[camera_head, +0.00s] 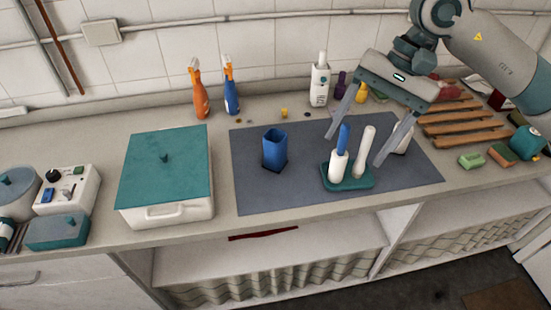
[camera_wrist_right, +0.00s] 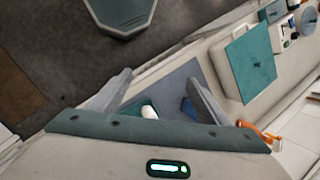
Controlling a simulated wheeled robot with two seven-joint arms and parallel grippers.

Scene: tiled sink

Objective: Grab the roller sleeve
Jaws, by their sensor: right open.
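A teal holder (camera_head: 348,181) stands on the grey mat. On it stand a tall white cylinder (camera_head: 364,150), which looks like a roller sleeve, and a shorter white cylinder (camera_head: 338,166) with a blue rod out of its top. My right gripper (camera_head: 354,150) is open and points down, its fingers to either side of these cylinders in the head view; I cannot tell the exact height. In the right wrist view, a white cylinder end (camera_wrist_right: 149,112) and part of the teal holder (camera_wrist_right: 138,106) show between the fingers. My left gripper is not in view.
A blue cup (camera_head: 275,150) stands on the grey mat (camera_head: 250,190), left of the holder. A teal-lidded box (camera_head: 165,165) is further left. Spray bottles and a white bottle (camera_head: 319,82) line the back. A wooden rack (camera_head: 460,122) and sponges are at right.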

